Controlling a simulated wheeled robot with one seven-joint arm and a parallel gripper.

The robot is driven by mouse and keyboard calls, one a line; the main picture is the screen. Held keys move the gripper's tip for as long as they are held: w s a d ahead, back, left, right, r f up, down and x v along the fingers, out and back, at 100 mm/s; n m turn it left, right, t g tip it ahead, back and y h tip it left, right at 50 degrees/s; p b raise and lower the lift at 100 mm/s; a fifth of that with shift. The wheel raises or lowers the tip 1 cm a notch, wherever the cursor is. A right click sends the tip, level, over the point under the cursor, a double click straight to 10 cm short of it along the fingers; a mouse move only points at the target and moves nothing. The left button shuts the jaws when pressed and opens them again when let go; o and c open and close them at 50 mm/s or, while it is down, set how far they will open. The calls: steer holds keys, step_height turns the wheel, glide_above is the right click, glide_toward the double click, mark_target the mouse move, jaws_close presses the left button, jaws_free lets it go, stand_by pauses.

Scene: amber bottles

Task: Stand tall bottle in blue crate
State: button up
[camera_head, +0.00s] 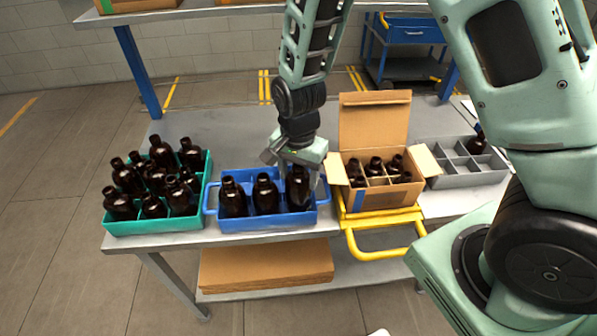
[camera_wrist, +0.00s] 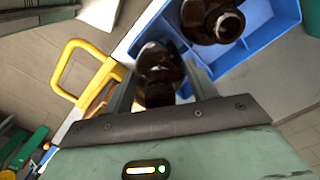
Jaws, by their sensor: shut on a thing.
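The blue crate (camera_head: 266,223) stands at the middle of the table's front. Two dark amber bottles, one at the left (camera_head: 233,200) and one in the middle (camera_head: 265,195), stand upright in it. My gripper (camera_head: 299,172) is over the crate's right end, shut on a dark bottle (camera_head: 298,190). The held bottle looks upright and within the crate's outline; whether its base touches the crate floor is hidden by the front wall. In the wrist view the held bottle (camera_wrist: 158,72) is between the fingers, beside the blue crate (camera_wrist: 258,52) and another bottle (camera_wrist: 212,18).
A green crate (camera_head: 150,226) full of several bottles is at left. A cardboard box (camera_head: 375,198) with smaller bottles sits on a yellow-handled carrier (camera_head: 378,250) close at right. A grey divided crate (camera_head: 470,177) holds a bottle at far right. The table behind the crates is clear.

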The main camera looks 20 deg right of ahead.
steer(key=shift+f, duration=0.25)
steer(key=shift+c, duration=0.2)
steer(key=shift+f+b, duration=1)
steer(key=shift+f, duration=0.3)
steer(key=o, duration=1.5)
steer(key=shift+r, duration=0.1)
step_height(320, 180, up, 17)
steer(key=b, duration=0.1)
steer(key=shift+r, duration=0.2)
